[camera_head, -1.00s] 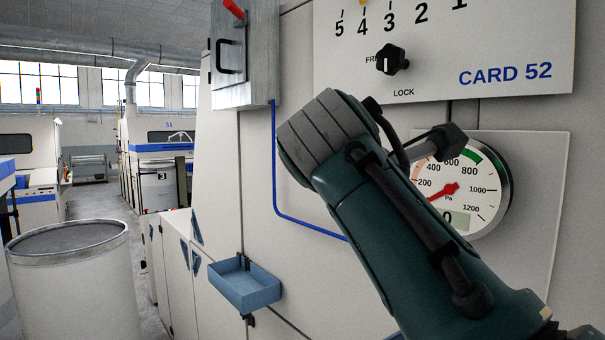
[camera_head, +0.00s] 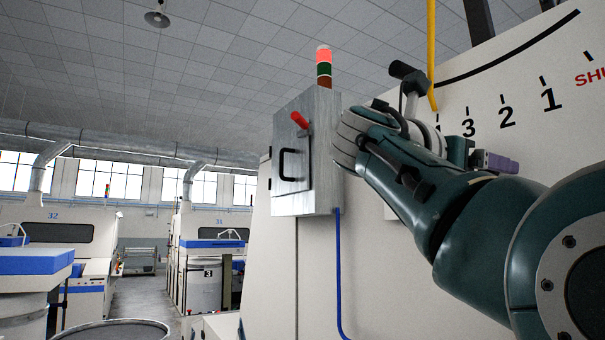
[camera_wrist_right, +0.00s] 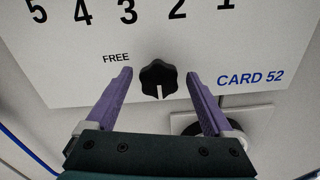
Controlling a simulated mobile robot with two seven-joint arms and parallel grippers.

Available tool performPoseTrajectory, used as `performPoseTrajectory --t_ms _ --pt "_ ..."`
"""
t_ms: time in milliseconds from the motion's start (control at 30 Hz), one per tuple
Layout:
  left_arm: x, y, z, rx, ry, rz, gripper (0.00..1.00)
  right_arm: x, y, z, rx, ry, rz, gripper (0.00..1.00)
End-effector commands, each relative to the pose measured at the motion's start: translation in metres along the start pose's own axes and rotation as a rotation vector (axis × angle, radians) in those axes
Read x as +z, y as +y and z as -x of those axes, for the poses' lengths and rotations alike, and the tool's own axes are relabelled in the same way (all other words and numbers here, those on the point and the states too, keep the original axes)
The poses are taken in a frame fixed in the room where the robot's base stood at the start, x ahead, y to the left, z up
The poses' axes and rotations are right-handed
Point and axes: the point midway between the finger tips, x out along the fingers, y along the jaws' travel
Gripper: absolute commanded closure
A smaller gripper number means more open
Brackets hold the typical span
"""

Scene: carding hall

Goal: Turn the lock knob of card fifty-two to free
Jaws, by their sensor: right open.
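The black lobed lock knob (camera_wrist_right: 158,77) of card 52 is on the white panel (camera_wrist_right: 75,75) in the right wrist view. Its white pointer mark faces down, away from the word FREE at its upper left. My right gripper (camera_wrist_right: 160,75) is open, with one purple finger on each side of the knob and a gap to it on both sides. I cannot tell how deep the fingers reach. The LOCK label is hidden in this view. In the head view my right arm hides the knob, and one purple finger (camera_head: 495,162) shows. My left gripper is not in view.
A yellow pipe (camera_head: 431,50) hangs by the panel. The gauge plate (camera_wrist_right: 190,122) is partly visible below the knob.

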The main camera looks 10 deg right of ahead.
Motion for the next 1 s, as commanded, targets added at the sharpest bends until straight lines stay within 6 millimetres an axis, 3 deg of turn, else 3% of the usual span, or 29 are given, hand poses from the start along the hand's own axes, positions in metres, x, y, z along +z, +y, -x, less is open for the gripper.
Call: performPoseTrajectory --t_ms 100,467,1000 --pt "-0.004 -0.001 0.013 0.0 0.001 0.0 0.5 0.002 0.001 -0.014 -0.001 0.001 0.003 0.14" --pt "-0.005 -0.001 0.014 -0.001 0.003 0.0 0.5 -0.002 0.0 -0.02 0.001 0.002 -0.001 0.14" --pt "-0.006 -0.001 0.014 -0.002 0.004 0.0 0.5 -0.001 0.0 -0.019 0.0 0.001 -0.001 0.74"
